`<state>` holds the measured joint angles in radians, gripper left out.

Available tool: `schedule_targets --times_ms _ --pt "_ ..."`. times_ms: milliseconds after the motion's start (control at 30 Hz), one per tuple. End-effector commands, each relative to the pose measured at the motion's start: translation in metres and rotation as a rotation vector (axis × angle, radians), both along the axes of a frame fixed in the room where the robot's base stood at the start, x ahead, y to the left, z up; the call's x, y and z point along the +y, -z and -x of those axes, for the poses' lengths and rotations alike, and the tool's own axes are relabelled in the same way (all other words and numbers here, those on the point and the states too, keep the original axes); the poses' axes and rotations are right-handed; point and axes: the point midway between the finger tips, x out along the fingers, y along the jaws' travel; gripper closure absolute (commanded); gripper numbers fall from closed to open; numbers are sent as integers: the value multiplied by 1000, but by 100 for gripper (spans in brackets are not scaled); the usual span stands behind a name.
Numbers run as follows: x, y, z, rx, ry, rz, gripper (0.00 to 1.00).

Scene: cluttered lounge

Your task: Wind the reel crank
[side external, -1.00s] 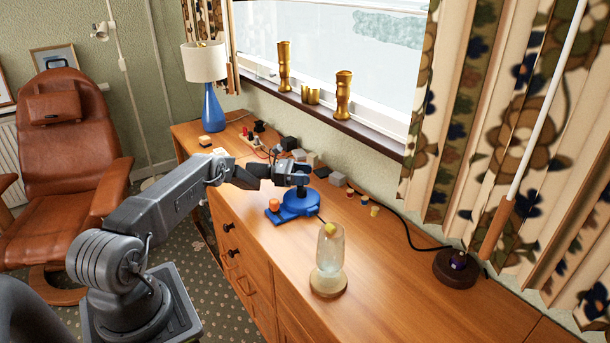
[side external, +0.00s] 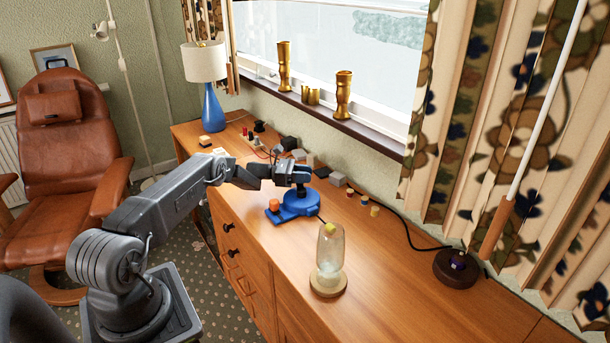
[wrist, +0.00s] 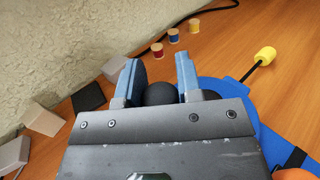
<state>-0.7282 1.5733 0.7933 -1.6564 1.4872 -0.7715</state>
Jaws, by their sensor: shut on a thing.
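The blue reel (side external: 302,204) stands on the wooden cabinet top, with a flat blue base and an orange knob (side external: 274,205) at its left. My gripper (side external: 300,181) is over the reel. In the wrist view its two blue-grey fingers (wrist: 158,88) are shut on a dark round crank knob (wrist: 160,94) between them. The reel's blue disc (wrist: 243,92) shows to the right of the fingers. A dark rod with a yellow end (wrist: 265,54) sticks out beyond the disc. The crank arm below the knob is mostly hidden by my gripper.
A glass jar on a wooden base (side external: 328,262) stands just in front of the reel. Several small spools (wrist: 172,35) and grey blocks (wrist: 42,119) lie near the wall. A black cable crosses behind. The cabinet's right side is mostly clear.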

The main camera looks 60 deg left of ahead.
Motion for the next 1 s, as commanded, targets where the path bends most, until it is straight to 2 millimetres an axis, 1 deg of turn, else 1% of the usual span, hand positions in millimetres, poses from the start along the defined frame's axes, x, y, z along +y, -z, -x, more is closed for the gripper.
schedule_targets --times_ms 267,467,667,1000 --pt "1 -1 2 1 -61 3 91" --pt "4 -1 6 3 -166 3 91" --pt "7 0 11 4 -320 2 91" --pt "12 0 23 3 -629 -1 91"
